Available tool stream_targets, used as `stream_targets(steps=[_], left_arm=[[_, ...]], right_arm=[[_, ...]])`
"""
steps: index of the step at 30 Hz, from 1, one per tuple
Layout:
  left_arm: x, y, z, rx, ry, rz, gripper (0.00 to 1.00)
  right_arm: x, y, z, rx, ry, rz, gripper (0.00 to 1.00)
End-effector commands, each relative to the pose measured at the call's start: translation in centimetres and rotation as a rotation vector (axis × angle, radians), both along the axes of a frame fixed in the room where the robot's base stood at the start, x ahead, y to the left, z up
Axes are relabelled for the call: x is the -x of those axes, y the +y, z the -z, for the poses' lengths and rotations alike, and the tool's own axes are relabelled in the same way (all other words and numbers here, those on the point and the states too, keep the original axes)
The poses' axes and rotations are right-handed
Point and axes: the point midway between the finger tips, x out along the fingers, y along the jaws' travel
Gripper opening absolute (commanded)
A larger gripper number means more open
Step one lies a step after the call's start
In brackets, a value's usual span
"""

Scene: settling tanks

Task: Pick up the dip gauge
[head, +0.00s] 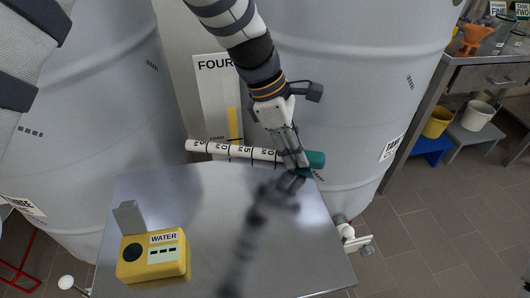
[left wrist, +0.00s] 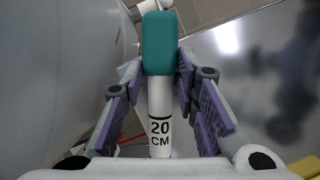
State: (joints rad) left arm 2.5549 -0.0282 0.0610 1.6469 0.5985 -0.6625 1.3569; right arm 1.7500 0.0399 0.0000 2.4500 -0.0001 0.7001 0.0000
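The dip gauge (head: 230,150) is a white stick with black centimetre marks and a teal grip (head: 316,160) at its right end. It appears to be off the metal table top, along the table's back edge. My left gripper (head: 303,166) is at the teal end, its fingers on both sides. In the left wrist view the teal grip (left wrist: 160,42) sits between the purple-padded fingertips (left wrist: 161,68), which look closed against its sides. The "20 CM" mark on the white stick (left wrist: 160,125) faces that camera. My right gripper is not in view.
The metal table (head: 215,215) is mostly clear; a yellow WATER box (head: 153,260) stands at its front left. Large grey tanks (head: 345,90) stand close behind. A "FOUR" board (head: 213,90) is between them. A bench (head: 480,75) with jars is at right.

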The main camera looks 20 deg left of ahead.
Motion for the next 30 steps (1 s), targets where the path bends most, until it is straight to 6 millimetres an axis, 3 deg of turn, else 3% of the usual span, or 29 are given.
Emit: stream_targets(steps=[11,17,24,30], left_arm=[[0.0,0.0,-0.4,0.0,-0.001,0.0,0.0],[0.1,-0.1,-3.9,-0.002,-0.008,0.001,0.0],[4.2,-3.1,-10.2,-0.003,-0.02,0.004,0.0],[8.2,-6.2,-11.5,-0.002,-0.004,0.002,0.0]], right_arm=[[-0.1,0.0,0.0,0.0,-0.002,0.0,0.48],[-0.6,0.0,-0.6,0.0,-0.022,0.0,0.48],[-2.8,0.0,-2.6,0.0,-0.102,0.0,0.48],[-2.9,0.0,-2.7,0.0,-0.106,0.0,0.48]])
